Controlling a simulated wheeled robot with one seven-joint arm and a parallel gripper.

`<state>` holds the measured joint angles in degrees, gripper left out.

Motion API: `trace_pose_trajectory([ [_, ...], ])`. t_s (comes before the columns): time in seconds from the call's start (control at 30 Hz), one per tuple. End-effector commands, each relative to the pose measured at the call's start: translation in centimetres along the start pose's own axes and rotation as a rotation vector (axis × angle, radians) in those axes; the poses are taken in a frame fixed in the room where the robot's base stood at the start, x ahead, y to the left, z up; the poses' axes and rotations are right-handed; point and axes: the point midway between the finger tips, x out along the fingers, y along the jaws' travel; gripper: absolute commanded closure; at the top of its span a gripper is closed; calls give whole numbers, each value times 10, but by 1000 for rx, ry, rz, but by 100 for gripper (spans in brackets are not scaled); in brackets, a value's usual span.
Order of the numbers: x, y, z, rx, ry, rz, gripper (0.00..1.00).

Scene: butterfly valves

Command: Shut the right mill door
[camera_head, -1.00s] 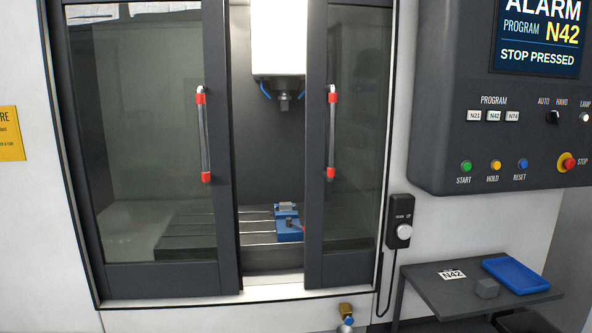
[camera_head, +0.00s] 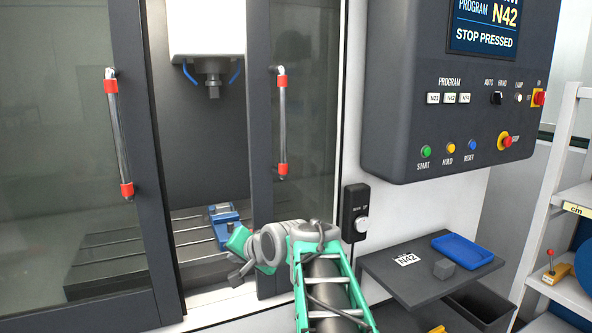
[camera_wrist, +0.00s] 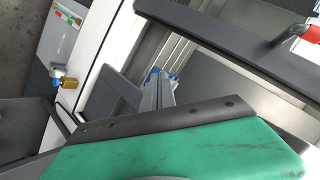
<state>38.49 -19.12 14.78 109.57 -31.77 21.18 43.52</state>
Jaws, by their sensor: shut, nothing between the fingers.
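The right mill door (camera_head: 259,120) has a dark frame, a glass pane and a grey upright handle (camera_head: 282,128) with red ends. A wide gap separates it from the left mill door (camera_head: 140,150). My gripper (camera_head: 238,262) is shut and empty, in front of the lower part of the gap and the right door's lower edge, below the handle. My green arm hides part of the lower right door. In the wrist view, a dark door frame bar (camera_wrist: 225,38) and a red handle end (camera_wrist: 311,34) show at the upper right, apart from the green gripper part.
Inside the gap are a spindle (camera_head: 211,75) and a blue vise (camera_head: 223,226) on a slotted table. The control panel (camera_head: 440,110) juts out at right. Below it, a grey shelf (camera_head: 395,282) carries a blue tray (camera_head: 463,250) and a grey block. A rack stands far right.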

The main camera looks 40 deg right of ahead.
Motion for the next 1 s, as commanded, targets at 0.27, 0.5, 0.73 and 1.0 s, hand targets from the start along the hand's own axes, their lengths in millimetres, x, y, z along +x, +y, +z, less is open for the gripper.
trace_pose_trajectory([
  [0.27, -102, 60, -232, 609, 351, -424, 100],
  [0.5, -120, 62, -261, 685, 373, -514, 100],
  [0.73, -82, 45, -283, 683, 370, -510, 100],
  [1.0, -43, 20, -296, 680, 373, -511, 100],
])
